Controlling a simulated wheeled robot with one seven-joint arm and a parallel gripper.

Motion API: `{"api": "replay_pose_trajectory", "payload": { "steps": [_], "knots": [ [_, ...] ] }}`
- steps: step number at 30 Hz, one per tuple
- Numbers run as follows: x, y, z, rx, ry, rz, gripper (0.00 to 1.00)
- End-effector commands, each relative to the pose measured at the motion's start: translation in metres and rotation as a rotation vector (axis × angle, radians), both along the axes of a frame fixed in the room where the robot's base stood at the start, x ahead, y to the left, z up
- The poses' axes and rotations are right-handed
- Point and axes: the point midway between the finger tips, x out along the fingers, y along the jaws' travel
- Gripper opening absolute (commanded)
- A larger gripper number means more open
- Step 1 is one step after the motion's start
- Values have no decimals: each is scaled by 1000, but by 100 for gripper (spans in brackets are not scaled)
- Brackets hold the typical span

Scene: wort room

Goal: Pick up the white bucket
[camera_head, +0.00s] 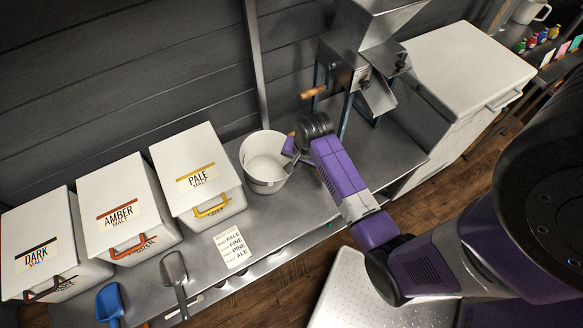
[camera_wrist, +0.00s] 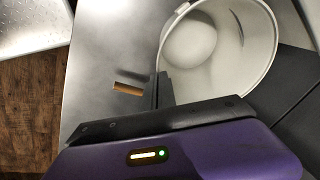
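The white bucket (camera_head: 262,178) stands upright on the metal counter, right of the pale malt bin. Its open mouth faces up and its inside looks empty. My gripper (camera_head: 292,160) is at the bucket's right rim in the head view. In the wrist view the bucket (camera_wrist: 243,70) fills the upper right, and my gripper's dark fingers (camera_wrist: 162,90) are by its rim. I cannot tell whether they touch or hold the rim. A small brown cylinder (camera_wrist: 127,88), perhaps a handle grip, shows beside the fingers.
The pale (camera_head: 185,155), amber (camera_head: 110,200) and dark (camera_head: 30,235) malt bins stand left along the counter (camera_head: 210,275). A metal mill (camera_head: 352,65) with a wooden crank stands behind my arm. A scoop (camera_head: 174,270), a blue scoop (camera_head: 109,300) and a card (camera_head: 233,246) lie in front.

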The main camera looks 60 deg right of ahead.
Motion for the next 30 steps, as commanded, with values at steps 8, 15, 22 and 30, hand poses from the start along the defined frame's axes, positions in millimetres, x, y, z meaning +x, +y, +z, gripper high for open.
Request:
{"api": "replay_pose_trajectory", "payload": {
  "steps": [8,15,22,30],
  "knots": [
    [-49,40,-53,128,159,3,0],
    [-49,39,-7,127,157,0,0],
    [-49,38,39,126,155,-1,0],
    [-49,38,91,127,155,-3,0]
  ]
}}
